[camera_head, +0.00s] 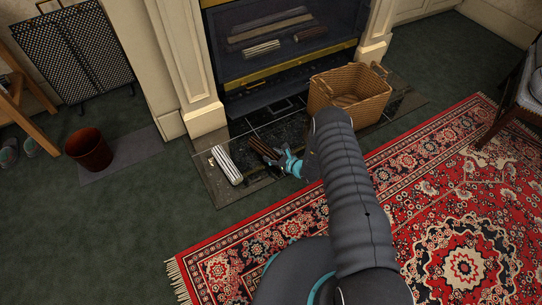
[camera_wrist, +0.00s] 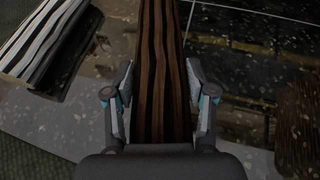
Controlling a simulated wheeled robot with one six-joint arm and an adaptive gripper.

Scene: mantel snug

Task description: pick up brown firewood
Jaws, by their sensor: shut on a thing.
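The brown firewood (camera_wrist: 160,65) is a long log with dark ridged bark. In the wrist view it runs up the middle, between the two fingers of my gripper (camera_wrist: 160,100). My gripper is shut on it, one finger against each side. In the head view the brown firewood (camera_head: 263,149) shows just left of my gripper (camera_head: 284,161), low over the dark hearth slab. I cannot tell whether it still touches the slab. A white and grey striped log (camera_head: 226,164) lies on the hearth to its left, apart from it; it also shows in the wrist view (camera_wrist: 42,42).
A wicker basket (camera_head: 350,92) stands on the hearth to the right of my gripper. The fireplace (camera_head: 285,45) holds several logs behind. A dark red bin (camera_head: 89,150) and a mesh screen (camera_head: 74,53) stand at the left. A red patterned rug (camera_head: 420,200) covers the floor in front.

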